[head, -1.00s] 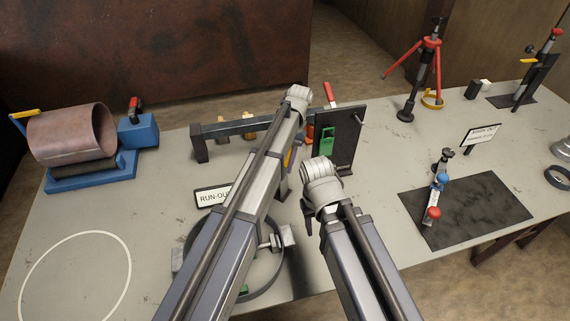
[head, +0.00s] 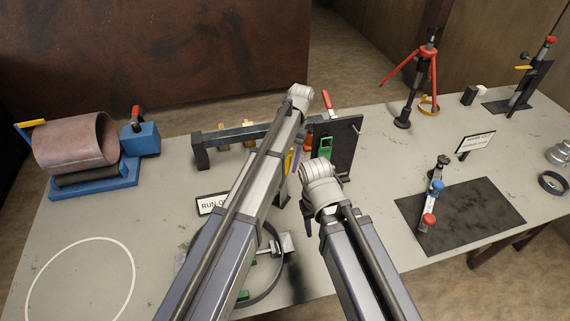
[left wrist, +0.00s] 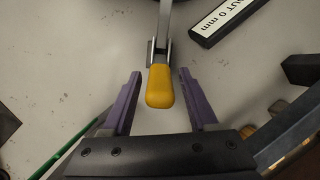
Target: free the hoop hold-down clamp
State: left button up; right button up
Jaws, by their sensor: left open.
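The clamp's yellow handle (left wrist: 160,88) points toward me in the left wrist view, on a grey metal lever (left wrist: 164,25). My left gripper (left wrist: 160,74) is open, with one purple finger on each side of the handle and a gap on both sides. In the head view the dark hoop (head: 272,288) lies on the table, largely hidden behind my left arm. My left gripper is mostly hidden there too. My right gripper (head: 308,222) hangs below its wrist right of the hoop, and its jaws cannot be made out.
A RUN-OUT sign (head: 211,204) stands near the hoop; it also shows in the left wrist view (left wrist: 232,14). A dark upright plate (head: 343,145) and a beam (head: 232,135) stand behind. A blue cradle with a pipe (head: 75,145) is at left. A black mat (head: 470,220) lies at right.

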pick_arm(q)
jog(key=p+v, duration=0.3)
jog(key=v, duration=0.1)
jog(key=shift+r, duration=0.15)
